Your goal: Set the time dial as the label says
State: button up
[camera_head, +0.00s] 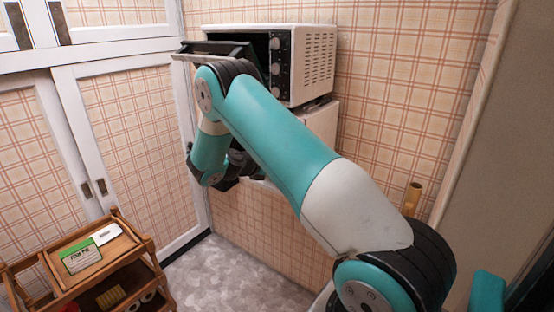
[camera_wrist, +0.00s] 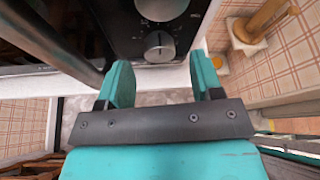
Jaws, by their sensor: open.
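A white oven (camera_head: 312,60) with a black front stands at the back, with a column of dials on its front panel. The lowest dial (camera_head: 275,92) shows in the head view, just above my arm.
The oven door (camera_head: 215,49) is folded down open at the left of the dials. A wooden trolley (camera_head: 105,258) stands at lower left, with a white card (camera_head: 106,234) on top. White-framed cupboards line the left wall. The grey floor (camera_head: 235,275) between is clear.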

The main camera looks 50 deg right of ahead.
jog(key=shift+x, duration=1.35)
jog(key=c, duration=0.9)
